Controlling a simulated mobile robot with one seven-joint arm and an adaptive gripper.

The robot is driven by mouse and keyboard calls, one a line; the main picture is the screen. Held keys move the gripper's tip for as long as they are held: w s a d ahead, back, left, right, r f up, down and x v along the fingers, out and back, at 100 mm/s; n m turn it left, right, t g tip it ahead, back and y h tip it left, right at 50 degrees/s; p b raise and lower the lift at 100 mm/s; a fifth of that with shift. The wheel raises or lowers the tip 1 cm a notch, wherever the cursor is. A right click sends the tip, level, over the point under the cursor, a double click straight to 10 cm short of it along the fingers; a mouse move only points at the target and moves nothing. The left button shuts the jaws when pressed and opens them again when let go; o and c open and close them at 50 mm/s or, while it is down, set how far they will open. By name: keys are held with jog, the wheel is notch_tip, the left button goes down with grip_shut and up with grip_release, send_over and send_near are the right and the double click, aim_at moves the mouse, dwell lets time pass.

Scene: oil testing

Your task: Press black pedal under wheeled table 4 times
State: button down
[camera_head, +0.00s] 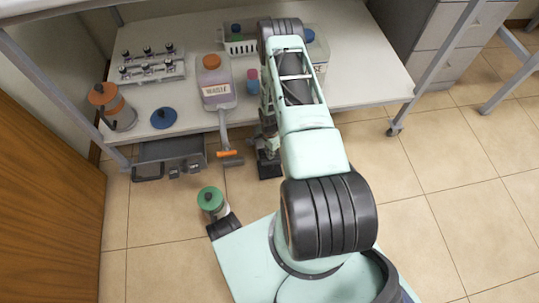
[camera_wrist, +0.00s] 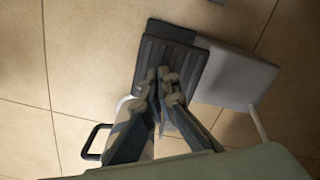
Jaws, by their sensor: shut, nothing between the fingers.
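The black ridged pedal (camera_wrist: 172,53) is on the tiled floor in the wrist view. In the head view part of the pedal (camera_head: 269,170) shows at the front edge of the wheeled table (camera_head: 370,88), below my arm. My gripper (camera_wrist: 163,76) is shut and empty, pointing down, with its fingertips over the pedal's ridged face. I cannot tell whether the tips touch it. In the head view my gripper (camera_head: 268,148) is partly hidden by my arm, just above the pedal.
A grey plate (camera_wrist: 236,78) lies beside the pedal. A green-lidded container (camera_head: 212,203) stands on the floor to the left. An orange-tipped grey handle (camera_head: 229,155) and a dark tray (camera_head: 170,150) are near the table front.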

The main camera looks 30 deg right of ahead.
jog(key=shift+f+b, duration=1.1)
jog(key=shift+f, duration=0.4)
jog(key=shift+r+p, duration=1.1)
jog(key=shift+r, duration=0.45)
jog(key=shift+f, duration=0.15)
